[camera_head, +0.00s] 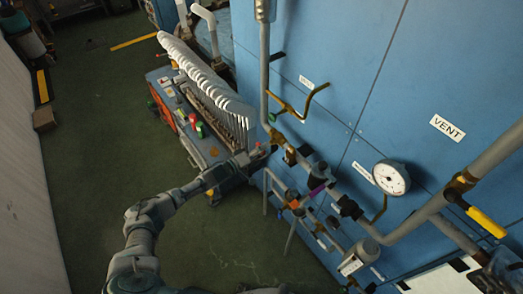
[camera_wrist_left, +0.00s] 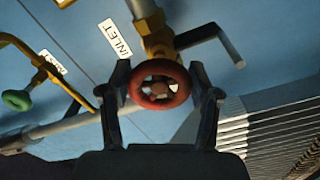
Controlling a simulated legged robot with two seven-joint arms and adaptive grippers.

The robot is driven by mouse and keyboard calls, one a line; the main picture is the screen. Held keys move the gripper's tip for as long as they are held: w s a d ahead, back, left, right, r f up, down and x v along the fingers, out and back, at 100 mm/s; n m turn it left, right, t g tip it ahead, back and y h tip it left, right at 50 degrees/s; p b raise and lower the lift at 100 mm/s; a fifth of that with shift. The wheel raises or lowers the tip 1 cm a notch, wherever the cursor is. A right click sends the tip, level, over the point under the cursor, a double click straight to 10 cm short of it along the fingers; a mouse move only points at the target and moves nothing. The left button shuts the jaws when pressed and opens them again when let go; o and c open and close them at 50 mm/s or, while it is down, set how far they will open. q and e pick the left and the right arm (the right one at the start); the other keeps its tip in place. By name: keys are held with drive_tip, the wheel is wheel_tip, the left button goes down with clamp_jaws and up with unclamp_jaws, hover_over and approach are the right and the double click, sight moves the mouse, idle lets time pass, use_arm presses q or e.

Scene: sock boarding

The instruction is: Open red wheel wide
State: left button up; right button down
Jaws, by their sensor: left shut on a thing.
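The red wheel (camera_wrist_left: 160,69) is a small round handwheel with a paler hub, seen face-on in the left wrist view. It sits below a brass valve body (camera_wrist_left: 158,40) on a grey pipe. My left gripper (camera_wrist_left: 160,80) has one dark finger on each side of the wheel and is shut on its rim. In the head view my left gripper (camera_head: 262,153) is at the pipework on the blue wall, right of the sock rack; I cannot make out the red wheel there. My right gripper is not in view.
An INLET label (camera_wrist_left: 115,39) and a lever handle (camera_wrist_left: 212,38) are close to the wheel. A green wheel (camera_wrist_left: 16,100) is at the left. The rack of white sock forms (camera_head: 205,75) stands beside my left gripper. A gauge (camera_head: 391,177) is at the right.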

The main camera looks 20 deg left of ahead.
use_arm(q)
drive_tip(key=shift+s+f+n, duration=0.2)
drive_tip(key=shift+f+n, duration=0.25)
drive_tip(key=shift+n, duration=0.65)
drive_tip(key=o, duration=1.1)
drive_tip(key=shift+o, duration=0.3)
drive_tip(key=shift+w+r, duration=0.15)
drive_tip(key=shift+r, duration=0.1)
drive_tip(key=v, duration=1.2)
drive_tip(key=shift+a, duration=0.1)
